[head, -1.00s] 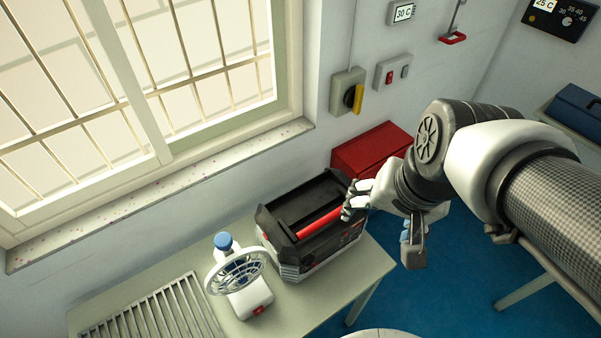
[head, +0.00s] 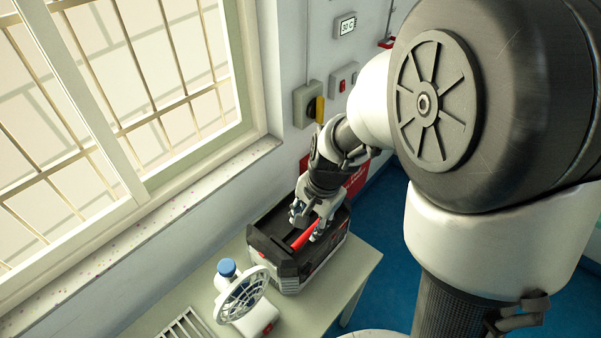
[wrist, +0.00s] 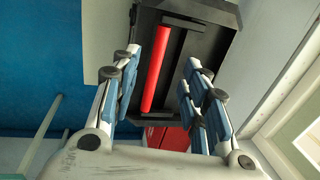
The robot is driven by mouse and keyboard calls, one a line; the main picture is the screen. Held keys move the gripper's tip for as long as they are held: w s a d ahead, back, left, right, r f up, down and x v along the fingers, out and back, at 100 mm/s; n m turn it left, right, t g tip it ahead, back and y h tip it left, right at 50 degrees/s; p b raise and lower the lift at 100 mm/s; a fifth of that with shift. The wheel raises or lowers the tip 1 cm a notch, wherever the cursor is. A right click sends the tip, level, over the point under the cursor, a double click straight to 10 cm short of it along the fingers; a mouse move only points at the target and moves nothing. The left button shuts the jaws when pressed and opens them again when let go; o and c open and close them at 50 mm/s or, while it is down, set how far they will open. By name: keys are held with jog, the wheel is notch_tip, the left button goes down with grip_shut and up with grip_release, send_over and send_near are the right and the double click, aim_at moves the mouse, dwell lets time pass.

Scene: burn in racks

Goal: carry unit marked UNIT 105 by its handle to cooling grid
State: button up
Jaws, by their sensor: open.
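A black and grey unit (head: 290,272) with a red bar handle (head: 303,240) sits on the pale table; no UNIT 105 marking is readable. In the wrist view, the red handle (wrist: 165,75) runs lengthwise between the blue-padded fingers of my gripper (wrist: 161,68), with gaps on both sides. In the head view, my gripper (head: 312,222) is over the unit, open around the handle and holding nothing. A slatted metal grid (head: 183,327), apparently the cooling grid, lies at the bottom left of the head view, partly cut off.
A white fan (head: 243,298) with a blue knob stands on the table between unit and grid. A red box (head: 355,176) is behind my gripper. Blue floor lies to the right.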

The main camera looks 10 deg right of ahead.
aim_at(302, 239)
jog(key=f+b, duration=0.1)
jog(key=f, duration=0.2)
jog(key=w+f+b, duration=0.1)
jog(key=f, duration=0.2)
jog(key=a+f+b, duration=0.1)
jog(key=f, duration=0.2)
jog(key=shift+w+f, duration=0.3)
jog(key=shift+f, duration=0.1)
jog(key=shift+c, duration=0.3)
grip_shut()
jog(key=shift+w+a+r+p, duration=0.1)
jog(key=shift+r+p, duration=0.8)
jog(key=c, duration=0.6)
grip_release()
